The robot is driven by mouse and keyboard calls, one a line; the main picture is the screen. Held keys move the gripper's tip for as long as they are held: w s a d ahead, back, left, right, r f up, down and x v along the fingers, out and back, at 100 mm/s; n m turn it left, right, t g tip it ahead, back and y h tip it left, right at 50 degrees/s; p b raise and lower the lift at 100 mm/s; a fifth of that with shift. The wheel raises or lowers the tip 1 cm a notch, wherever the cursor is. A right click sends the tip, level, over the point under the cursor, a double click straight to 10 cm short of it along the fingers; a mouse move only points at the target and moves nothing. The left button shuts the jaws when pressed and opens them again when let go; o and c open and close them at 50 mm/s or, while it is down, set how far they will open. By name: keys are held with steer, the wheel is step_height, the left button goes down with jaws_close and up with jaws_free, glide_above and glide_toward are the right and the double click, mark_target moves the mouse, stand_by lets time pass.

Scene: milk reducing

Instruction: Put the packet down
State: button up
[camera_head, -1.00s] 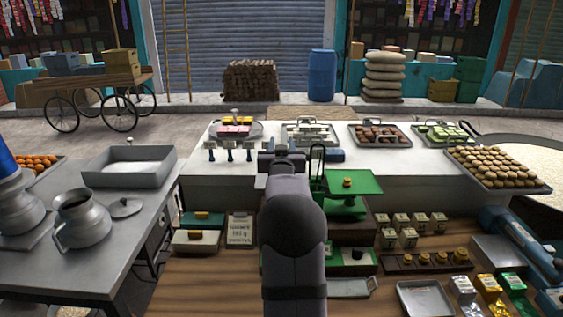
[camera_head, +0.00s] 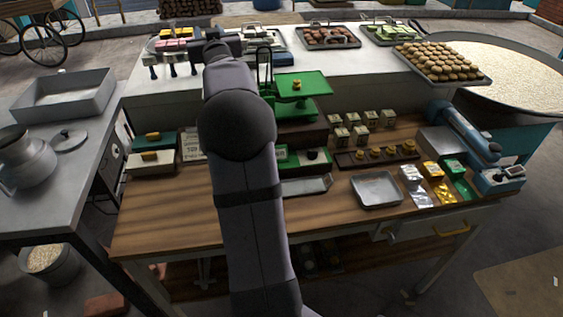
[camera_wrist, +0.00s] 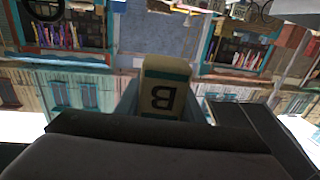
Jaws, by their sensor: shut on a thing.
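In the wrist view, my gripper (camera_wrist: 166,103) is shut on a cream packet (camera_wrist: 163,97) with green bands and a dark letter B that appears inverted. The packet sits between the two fingers and points away from the camera. In the head view, my gripper (camera_head: 222,46) is at the far end of my arm, over the left part of the white counter (camera_head: 165,95). My arm hides most of the gripper there, and I cannot make out the packet in that view.
On the wooden table (camera_head: 165,215) stand a green scale (camera_head: 298,86), several small cream packets (camera_head: 360,128), an empty metal tray (camera_head: 377,189) and shiny silver, gold and green packs (camera_head: 435,182). Trays of sweets (camera_head: 328,37) line the counter. The table's front left is clear.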

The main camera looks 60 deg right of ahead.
steer(key=w+a+f+n+t+y+p, duration=0.3)
steer(key=a+f+n+y, duration=0.6)
steer(key=a+f+y, duration=0.75)
steer(key=s+a+f+n+g+y+p, duration=0.1)
steer(key=s+a+f+n+g+y, duration=0.15)
steer(key=s+a+f, duration=0.4)
steer(key=s+a+f+n+g+y+p, duration=0.1)
steer(key=s+a+f+n+y+p, duration=0.2)
steer(key=a, duration=0.6)
steer(key=s+a+f+n+g+y, duration=0.2)
steer(key=s+a+f, duration=0.1)
steer(key=s+a, duration=0.45)
steer(key=s+d+r+m+t+h+b, duration=0.1)
steer(key=s+d+m+t+h+b, duration=0.15)
steer(key=s+d+m+h, duration=0.5)
steer(key=s+d+r+m+t+h+b, duration=0.15)
steer(key=s+d+h+b, duration=0.35)
steer(key=d, duration=0.6)
steer(key=s+d+m+t+h+b, duration=0.1)
steer(key=s+d+m+h, duration=0.4)
steer(key=d+h, duration=0.4)
steer(key=shift+n+y, duration=0.25)
steer(key=shift+y, duration=0.5)
steer(key=shift+w+d+f+p, duration=0.15)
steer(key=shift+f+p, duration=0.05)
steer(key=shift+f, duration=1.4)
steer(key=shift+w+d+f+p, duration=0.1)
steer(key=shift+w+f+p, duration=0.05)
steer(key=shift+f, duration=1.4)
steer(key=shift+f, duration=0.1)
